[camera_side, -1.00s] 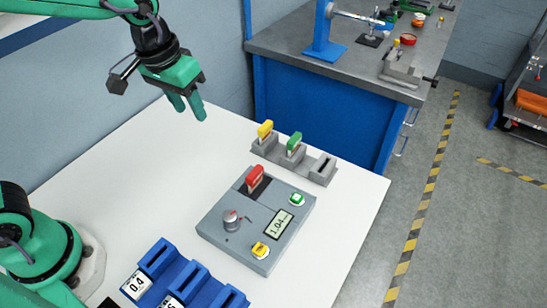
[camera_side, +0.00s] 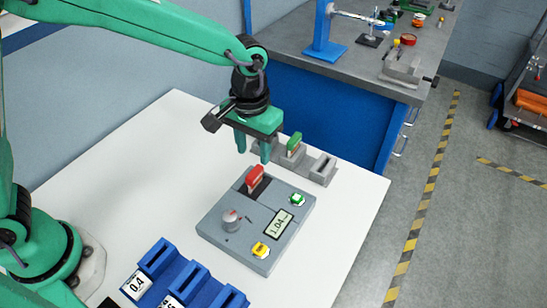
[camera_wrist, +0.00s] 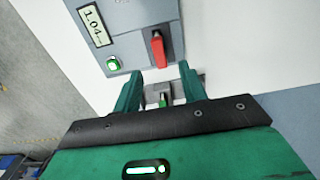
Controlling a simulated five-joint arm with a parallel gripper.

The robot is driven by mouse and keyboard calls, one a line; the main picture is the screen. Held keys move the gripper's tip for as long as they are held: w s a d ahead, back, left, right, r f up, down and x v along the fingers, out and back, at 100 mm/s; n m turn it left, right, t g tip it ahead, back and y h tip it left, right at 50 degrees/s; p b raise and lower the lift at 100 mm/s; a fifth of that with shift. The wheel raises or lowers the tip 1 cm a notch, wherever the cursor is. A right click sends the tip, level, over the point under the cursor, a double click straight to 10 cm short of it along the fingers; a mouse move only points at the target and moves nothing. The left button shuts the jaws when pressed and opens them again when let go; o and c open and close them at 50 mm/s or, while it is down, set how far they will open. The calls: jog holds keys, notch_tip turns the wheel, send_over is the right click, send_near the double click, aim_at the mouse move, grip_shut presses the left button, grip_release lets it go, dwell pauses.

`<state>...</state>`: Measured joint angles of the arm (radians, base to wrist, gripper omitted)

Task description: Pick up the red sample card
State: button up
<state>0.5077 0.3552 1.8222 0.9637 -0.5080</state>
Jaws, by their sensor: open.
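The red sample card (camera_side: 255,178) stands upright in a dark slot at the back of the grey device (camera_side: 230,252). In the wrist view the red card (camera_wrist: 158,50) is beyond my fingertips, between their lines. My gripper (camera_side: 253,154) hangs above and behind the red card, fingers pointing down. The green card (camera_side: 294,145) stands in the grey rack (camera_side: 322,170) beside my gripper. The yellow card is hidden behind my gripper in the side view.
The device carries a display reading 1.04 (camera_side: 279,223), a green button (camera_side: 297,200), a yellow button (camera_side: 261,249) and a knob (camera_side: 231,220). Blue holders (camera_side: 186,280) stand at the front. The left part of the white table (camera_side: 130,180) is clear.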

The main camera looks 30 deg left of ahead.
aim_at(255, 171)
jog(key=shift+f, duration=1.3)
jog(key=shift+f, duration=0.1)
jog(key=shift+f, duration=2.45)
jog(key=shift+c, duration=0.4)
grip_shut()
